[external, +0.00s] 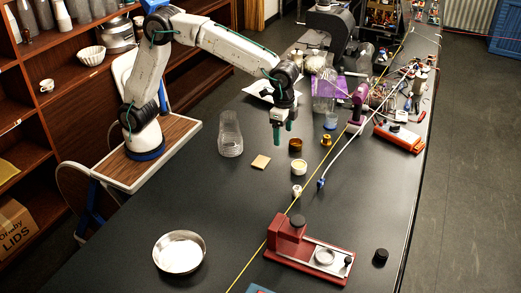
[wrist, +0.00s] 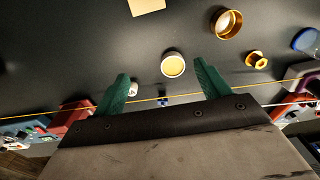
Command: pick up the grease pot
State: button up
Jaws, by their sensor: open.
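The grease pot appears to be the small round pale pot with yellowish contents (external: 299,167), standing upright on the dark bench. It also shows in the wrist view (wrist: 173,64), in the gap between the green fingertips but farther off, on the bench. My gripper (external: 282,134) is open and empty, pointing down above the bench. In the external view it is up and left of the pot, not touching it. Nothing hides the pot in either view.
A brown-amber cup (external: 295,145) and a gold fitting (external: 326,140) stand close behind the pot. A tan square (external: 261,162) and stacked clear cups (external: 230,133) are to its left. A small white piece (external: 296,190) and a yellow line lie in front.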

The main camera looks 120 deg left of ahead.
send_over(299, 165)
notch_tip(299, 165, down, 6)
jog(key=shift+w+r, duration=0.15)
notch_tip(299, 165, down, 8)
jog(key=shift+r, duration=0.15)
jog(key=c, duration=1.1)
